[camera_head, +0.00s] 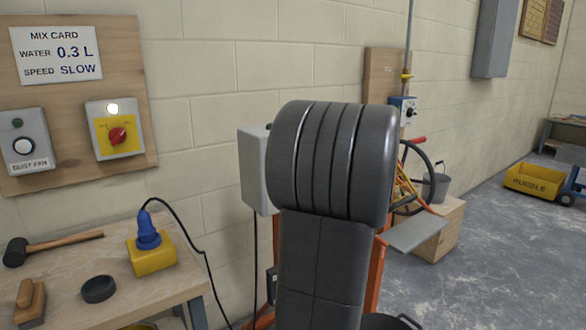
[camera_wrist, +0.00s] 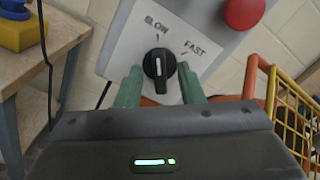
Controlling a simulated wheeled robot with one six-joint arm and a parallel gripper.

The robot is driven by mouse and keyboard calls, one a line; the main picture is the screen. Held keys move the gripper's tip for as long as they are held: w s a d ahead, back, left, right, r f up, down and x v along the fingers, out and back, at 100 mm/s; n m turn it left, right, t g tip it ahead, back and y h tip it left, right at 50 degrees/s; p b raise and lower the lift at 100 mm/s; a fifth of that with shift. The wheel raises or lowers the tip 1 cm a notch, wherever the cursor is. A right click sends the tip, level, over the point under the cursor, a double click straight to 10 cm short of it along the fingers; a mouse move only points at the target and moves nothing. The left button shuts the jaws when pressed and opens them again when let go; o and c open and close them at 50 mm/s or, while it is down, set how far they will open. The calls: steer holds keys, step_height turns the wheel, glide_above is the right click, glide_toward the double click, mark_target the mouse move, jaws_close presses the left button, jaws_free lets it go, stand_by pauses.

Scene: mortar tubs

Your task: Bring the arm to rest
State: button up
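In the wrist view my gripper (camera_wrist: 160,86) has its two green fingers apart, one on each side of a black knob (camera_wrist: 158,70). The fingers are close beside the knob, with what looks like a narrow gap. The knob is on a grey control box (camera_wrist: 205,55) with SLOW and FAST marks, and its white line points roughly upward. In the head view my dark arm (camera_head: 325,250) stands upright in front of the box (camera_head: 254,168) and hides its face. My gripper is hidden there.
A red button (camera_wrist: 243,12) sits right of the knob. An orange frame with a wire guard (camera_wrist: 292,110) is at the right. A workbench (camera_head: 110,295) with a mallet (camera_head: 50,245) and yellow socket block (camera_head: 152,255) stands left. Open floor (camera_head: 490,240) lies right.

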steer(key=shift+w+a, duration=0.15)
steer(key=v, duration=1.4)
steer(key=x, duration=1.4)
steer(key=s+d+m+p, duration=0.6)
steer(key=s+m+p, duration=0.2)
steer(key=p, duration=0.4)
steer(key=shift+m, duration=0.4)
steer(key=shift+f, duration=0.1)
